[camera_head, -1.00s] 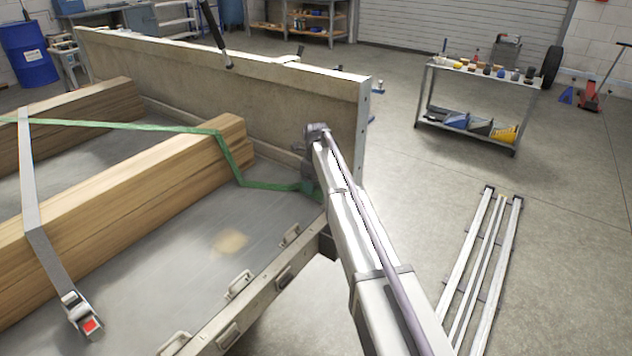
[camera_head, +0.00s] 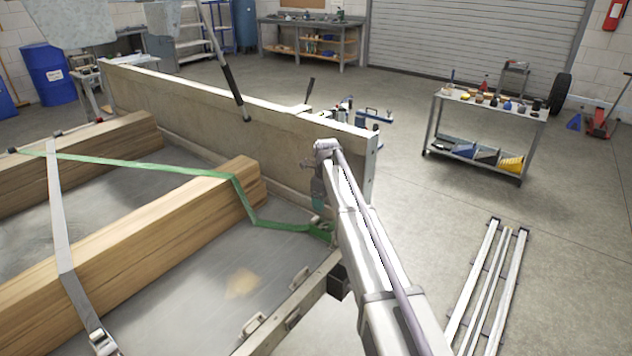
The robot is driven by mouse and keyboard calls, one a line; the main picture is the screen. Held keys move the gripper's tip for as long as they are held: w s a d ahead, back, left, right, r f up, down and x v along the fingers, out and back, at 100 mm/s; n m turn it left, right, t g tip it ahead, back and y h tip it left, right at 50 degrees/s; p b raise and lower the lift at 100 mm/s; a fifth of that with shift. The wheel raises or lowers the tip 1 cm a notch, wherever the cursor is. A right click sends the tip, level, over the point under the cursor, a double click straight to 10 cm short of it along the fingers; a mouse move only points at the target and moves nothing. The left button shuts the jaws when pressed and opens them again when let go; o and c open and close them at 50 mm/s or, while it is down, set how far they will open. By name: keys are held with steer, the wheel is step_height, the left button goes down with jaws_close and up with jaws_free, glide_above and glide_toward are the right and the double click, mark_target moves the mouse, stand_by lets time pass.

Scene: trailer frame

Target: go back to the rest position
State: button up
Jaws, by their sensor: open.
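My arm reaches up from the lower right to the trailer's corner. My gripper (camera_head: 319,193) hangs at its far end, small and partly hidden by the arm, beside the inner face of the trailer's end board (camera_head: 220,112). It is open, and I see nothing held in it. The green strap (camera_head: 150,164) runs across the timber beams (camera_head: 150,222) and down to the deck edge just below my gripper. I cannot tell whether my gripper touches the strap or the board.
A grey strap (camera_head: 58,215) with a buckle crosses the beams. A dark rod (camera_head: 233,92) slants down in front of the end board. Metal rails (camera_head: 492,285) lie on the floor at right. A tool cart (camera_head: 480,140) stands behind them, with open floor around.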

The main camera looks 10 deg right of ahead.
steer(key=s+r+n+p, duration=0.3)
steer(key=s+n, duration=1)
steer(key=s, duration=0.6)
steer(key=s+r+n+p, duration=0.3)
steer(key=s+n, duration=1)
steer(key=s, duration=0.5)
steer(key=shift+s+n, duration=0.4)
steer(key=shift+a, duration=0.1)
